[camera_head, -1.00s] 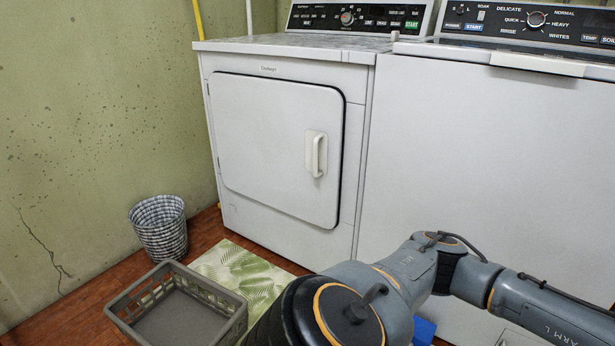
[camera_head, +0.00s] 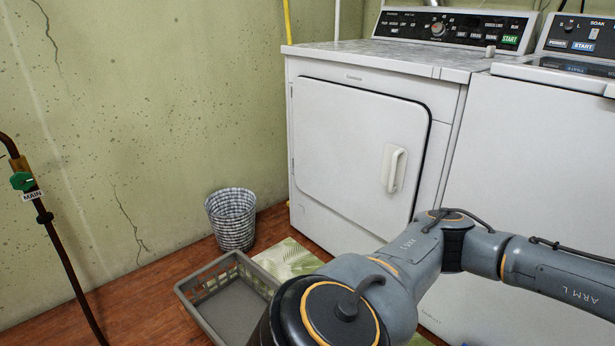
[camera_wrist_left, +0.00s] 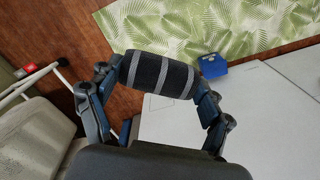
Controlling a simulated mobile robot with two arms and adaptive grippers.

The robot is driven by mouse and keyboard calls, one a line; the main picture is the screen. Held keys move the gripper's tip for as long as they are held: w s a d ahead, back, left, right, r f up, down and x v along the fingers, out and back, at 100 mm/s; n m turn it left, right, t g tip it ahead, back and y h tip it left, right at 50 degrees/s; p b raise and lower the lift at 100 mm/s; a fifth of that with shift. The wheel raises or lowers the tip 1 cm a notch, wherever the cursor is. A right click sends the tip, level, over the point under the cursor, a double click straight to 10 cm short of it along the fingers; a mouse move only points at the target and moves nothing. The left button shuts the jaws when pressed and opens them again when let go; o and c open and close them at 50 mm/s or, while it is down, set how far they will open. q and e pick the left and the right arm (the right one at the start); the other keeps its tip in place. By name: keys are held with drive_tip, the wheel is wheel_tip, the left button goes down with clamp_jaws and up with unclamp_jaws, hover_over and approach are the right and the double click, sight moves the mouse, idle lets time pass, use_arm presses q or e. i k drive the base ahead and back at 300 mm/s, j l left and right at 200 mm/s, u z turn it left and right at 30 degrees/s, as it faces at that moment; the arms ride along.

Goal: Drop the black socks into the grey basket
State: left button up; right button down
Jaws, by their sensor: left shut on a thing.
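The black socks (camera_wrist_left: 158,75), a rolled bundle with grey stripes, are in the left wrist view between the fingers of my left gripper (camera_wrist_left: 155,92), which is shut on them. In the head view my left arm reaches across the lower right; its gripper and the socks are out of that view. The grey basket (camera_head: 188,293), low and rectangular with slotted sides, sits on the floor at the lower centre left of the head view. It looks empty, and my arm hides part of its right side. My right gripper is not in view.
A round checked bin (camera_head: 231,220) stands behind the basket by the wall. A leaf-patterned mat (camera_head: 290,258) lies beside the basket. A white dryer (camera_head: 360,150) and washer (camera_head: 540,190) stand at right. A blue object (camera_wrist_left: 213,66) lies near the mat. A pipe (camera_head: 62,255) stands at left.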

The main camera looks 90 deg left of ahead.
sight(237, 322)
drive_tip(key=k+j+u, duration=0.1)
drive_tip(key=u, duration=3.15)
